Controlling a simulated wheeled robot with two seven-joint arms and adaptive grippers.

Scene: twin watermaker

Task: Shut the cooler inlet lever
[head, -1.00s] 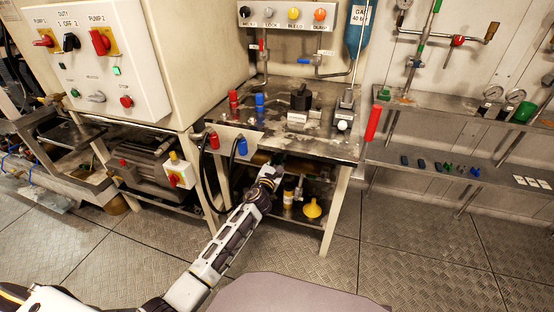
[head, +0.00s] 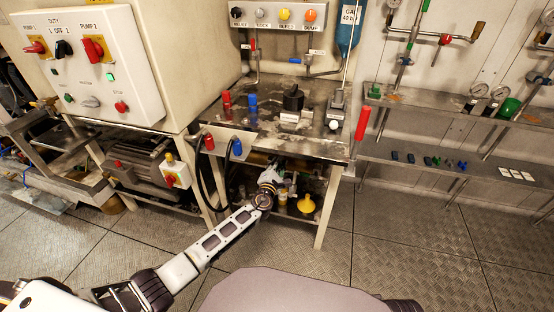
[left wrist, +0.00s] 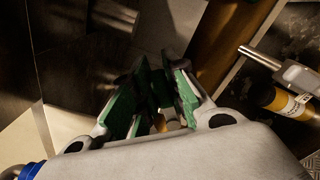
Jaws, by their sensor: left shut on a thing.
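My left gripper (head: 271,178) reaches under the steel bench, into the shadowed space above its lower shelf. In the left wrist view, its green-padded fingers (left wrist: 155,98) are closed around a dark, narrow piece (left wrist: 153,88). This piece appears to be the cooler inlet lever, but the fingers and shadow hide most of it. Its angle cannot be told. A thick brown pipe (left wrist: 222,40) runs close beside the fingers. My right gripper is not in view.
The steel bench top (head: 265,135) is above the gripper and its leg (head: 327,208) stands to the right. A yellow funnel (head: 306,204) is beside the gripper. A silver rod (left wrist: 262,58) and a yellow-labelled dark cylinder (left wrist: 290,102) are right of the fingers. The floor in front is clear.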

